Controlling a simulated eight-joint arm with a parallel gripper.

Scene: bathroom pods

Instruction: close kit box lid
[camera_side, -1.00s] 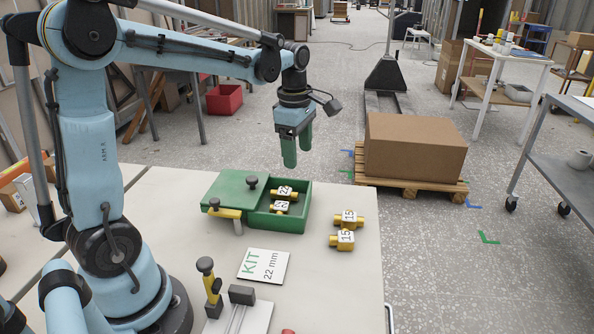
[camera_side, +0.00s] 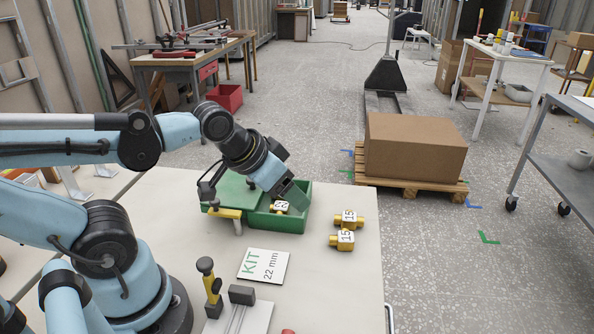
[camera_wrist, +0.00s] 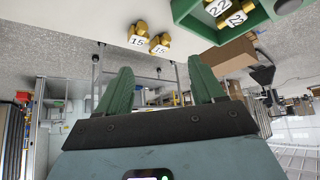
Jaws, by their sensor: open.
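The green kit box (camera_side: 275,223) sits on the table. Its green lid (camera_side: 230,187) lies over the left part, leaving the right part open. In the side view my arm hides the lid's knob; a dark knob shows at the wrist view's top edge. Yellow fittings marked 22 (camera_wrist: 217,8) lie inside the box; one (camera_side: 281,206) shows in the side view. My gripper (camera_side: 296,194) is tilted down to the right over the box's far right part, apparently just above it; contact cannot be told. Its two green fingers (camera_wrist: 160,72) are apart, with nothing between them.
Two yellow fittings marked 15 (camera_side: 347,228) stand right of the box. A "KIT 22 mm" card (camera_side: 263,265) lies in front. A yellow clamp-like piece (camera_side: 226,213) is at the box's front left. The table's right front is clear.

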